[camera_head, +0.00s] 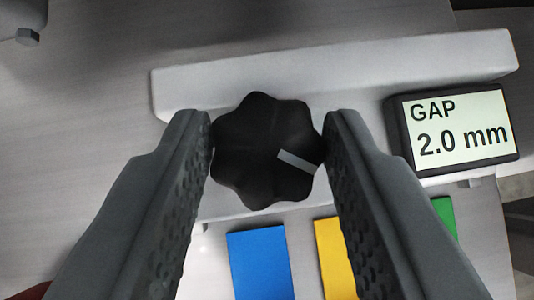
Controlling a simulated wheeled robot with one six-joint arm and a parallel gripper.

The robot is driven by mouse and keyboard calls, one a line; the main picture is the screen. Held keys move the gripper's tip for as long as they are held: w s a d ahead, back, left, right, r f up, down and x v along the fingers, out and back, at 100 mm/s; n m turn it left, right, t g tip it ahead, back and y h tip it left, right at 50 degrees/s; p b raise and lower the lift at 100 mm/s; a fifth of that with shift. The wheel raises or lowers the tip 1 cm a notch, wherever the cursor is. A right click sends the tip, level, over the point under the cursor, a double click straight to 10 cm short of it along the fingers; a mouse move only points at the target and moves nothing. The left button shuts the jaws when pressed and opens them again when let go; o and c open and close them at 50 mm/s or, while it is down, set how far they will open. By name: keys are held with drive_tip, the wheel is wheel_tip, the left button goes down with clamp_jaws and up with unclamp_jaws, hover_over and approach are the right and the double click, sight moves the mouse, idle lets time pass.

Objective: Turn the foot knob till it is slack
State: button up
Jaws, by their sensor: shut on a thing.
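The foot knob (258,160) is a black, lobed knob with one pale grey pointer line, in the middle of the view. The line points to the right and slightly down. My gripper (268,145) is shut on the knob, with one textured finger against its left side and the other against its right. The knob sits in front of a pale grey bracket (340,75). A small black-framed display (460,128) to the right of the knob reads "GAP 2.0 mm".
Below the knob are a blue patch (258,265), a yellow patch (332,255) and a green patch (445,216), partly hidden by my right finger. A bolt head (27,37) shows at the top left. The grey surface left of the knob is clear.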

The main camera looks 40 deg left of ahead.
sight(250, 179)
drive_tip(key=shift+s+a+m+t+h, duration=0.15)
drive_tip(key=shift+m+t+h, duration=0.3)
drive_tip(key=shift+m+h, duration=0.65)
drive_tip(key=shift+w+a+m+t+h, duration=0.1)
drive_tip(key=shift+m+t+h, duration=0.5)
drive_tip(key=shift+m, duration=0.9)
drive_tip(key=o, duration=1)
drive_tip(key=shift+s, duration=0.1)
wheel_tip(250, 179, up, 10)
drive_tip(key=shift+r, duration=0.1)
